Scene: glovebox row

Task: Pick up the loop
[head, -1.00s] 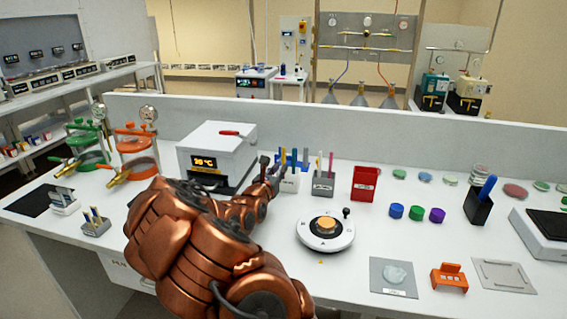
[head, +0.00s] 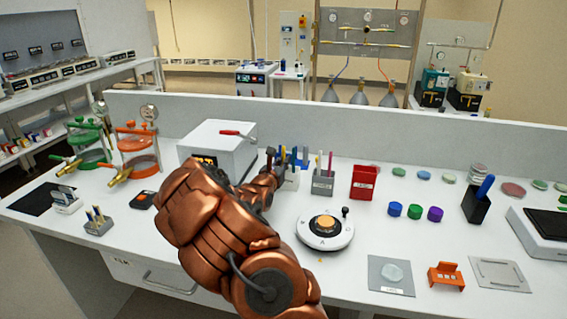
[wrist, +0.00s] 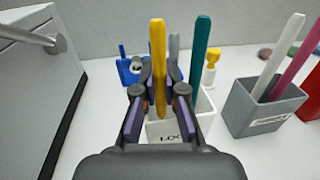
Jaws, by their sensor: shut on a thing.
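A yellow-handled loop (wrist: 158,50) stands upright between the fingertips of my gripper (wrist: 159,84) in the wrist view. The gripper is shut on it. Behind and below is a white holder (wrist: 203,118) with a partly hidden label. A teal handle (wrist: 199,52) stands in the holder just right of the loop. The loop's lower end is near the holder, and I cannot tell whether it is clear of it. In the head view my gripper (head: 274,160) is beside the white holder (head: 291,181), and my arm hides part of the scene.
A white box with a display (head: 218,150) stands close on the left. A grey holder (head: 322,184) with pens and a red holder (head: 364,182) stand to the right. A blue rack (wrist: 131,70) is behind. A round white device (head: 325,240) sits in front.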

